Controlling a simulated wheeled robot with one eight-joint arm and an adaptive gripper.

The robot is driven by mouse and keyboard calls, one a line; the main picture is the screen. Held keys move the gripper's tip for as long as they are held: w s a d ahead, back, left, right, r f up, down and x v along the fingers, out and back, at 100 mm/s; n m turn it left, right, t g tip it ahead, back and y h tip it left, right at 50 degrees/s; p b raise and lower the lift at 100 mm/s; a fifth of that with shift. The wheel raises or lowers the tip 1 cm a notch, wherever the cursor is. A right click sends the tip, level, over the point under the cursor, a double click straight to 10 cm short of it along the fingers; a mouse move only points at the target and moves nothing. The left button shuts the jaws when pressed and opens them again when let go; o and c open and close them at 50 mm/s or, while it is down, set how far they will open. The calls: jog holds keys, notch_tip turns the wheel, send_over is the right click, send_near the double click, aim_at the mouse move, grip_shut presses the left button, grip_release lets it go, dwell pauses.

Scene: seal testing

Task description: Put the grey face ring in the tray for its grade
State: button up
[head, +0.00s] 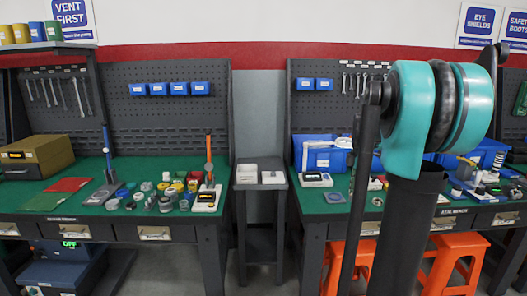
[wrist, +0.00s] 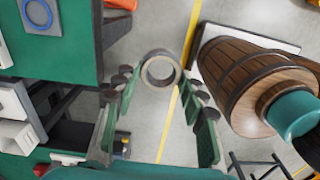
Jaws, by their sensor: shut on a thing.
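My gripper (wrist: 160,85) shows in the wrist view with its two green-padded fingers on either side of a grey face ring (wrist: 146,72). The ring is held near the far ends of the fingers, its opening facing the camera, with grey floor behind it. In the head view the gripper and ring cannot be made out; my teal arm fills the right side. Two small pale trays (head: 247,169) stand on a narrow stand between the benches, and I cannot read any grade on them. Pale boxes (wrist: 22,135) also show at the left in the wrist view.
The left bench (head: 90,212) holds many small parts and a blue and an orange upright stand. The right bench (head: 345,206) carries blue bins and more parts. Orange stools (head: 455,262) stand under it. A blue ring on a grey plate (wrist: 40,15) lies on green.

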jog(key=w+a+f+m, duration=0.1)
jog(key=a+f+m, duration=0.3)
jog(key=f, duration=0.5)
jog(key=w+a+f+m, duration=0.1)
jog(key=a+f+m, duration=0.4)
jog(key=f+m, duration=0.2)
jog(key=w+a+f+m, duration=0.1)
jog(key=a+f+m, duration=0.3)
jog(key=f, duration=0.7)
jog(key=m, duration=0.2)
jog(key=shift+w+a+m, duration=0.3)
jog(key=shift+w, duration=0.05)
jog(key=shift+d, duration=0.1)
